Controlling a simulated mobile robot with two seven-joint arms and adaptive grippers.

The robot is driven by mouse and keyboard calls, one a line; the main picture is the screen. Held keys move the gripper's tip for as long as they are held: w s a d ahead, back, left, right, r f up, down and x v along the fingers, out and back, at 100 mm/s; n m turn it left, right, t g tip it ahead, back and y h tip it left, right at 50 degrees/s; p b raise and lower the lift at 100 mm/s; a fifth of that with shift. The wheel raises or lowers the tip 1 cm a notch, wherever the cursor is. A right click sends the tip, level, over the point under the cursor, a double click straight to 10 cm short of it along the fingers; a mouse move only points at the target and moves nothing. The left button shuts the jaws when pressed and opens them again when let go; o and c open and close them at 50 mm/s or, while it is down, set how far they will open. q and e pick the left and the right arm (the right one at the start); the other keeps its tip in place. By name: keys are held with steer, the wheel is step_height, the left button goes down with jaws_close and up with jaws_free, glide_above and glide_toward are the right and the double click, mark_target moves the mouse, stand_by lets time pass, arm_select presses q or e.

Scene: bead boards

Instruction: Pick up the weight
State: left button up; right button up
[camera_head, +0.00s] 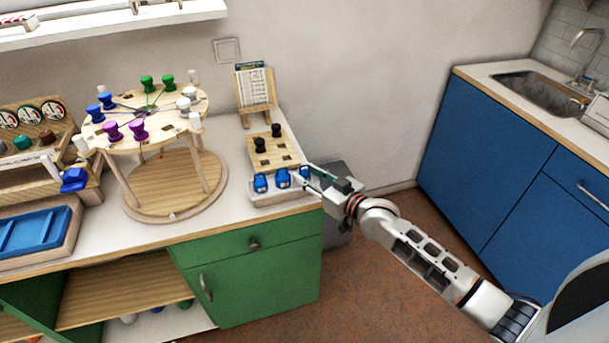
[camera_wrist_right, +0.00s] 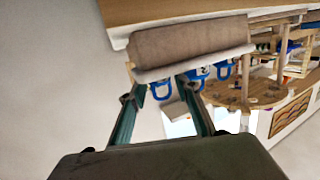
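Several weight-like pieces stand at the right end of the counter. Three blue pieces with loop handles, the middle one (camera_head: 282,179) among them, stand in a row on a pale tray (camera_head: 283,197). Two black knobbed pieces, one of them here (camera_head: 276,130), stand on a wooden block behind. I cannot tell which is the weight meant. My right gripper (camera_head: 313,176) reaches the row's right end. In the wrist view its teal fingers (camera_wrist_right: 157,88) are apart, with a blue loop (camera_wrist_right: 161,91) showing between the tips. Contact cannot be seen. My left gripper is out of view.
A round wooden table (camera_head: 190,125) with strings and coloured knobs stands left of the tray. A card stand (camera_head: 256,95) is behind. A blue tray (camera_head: 35,232) lies far left. A grey bin (camera_head: 337,225) stands right of the green cabinet (camera_head: 262,280).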

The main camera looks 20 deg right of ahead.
mark_target(308, 175)
steer(key=shift+c, duration=0.4)
jaws_close()
steer(key=shift+r, duration=0.15)
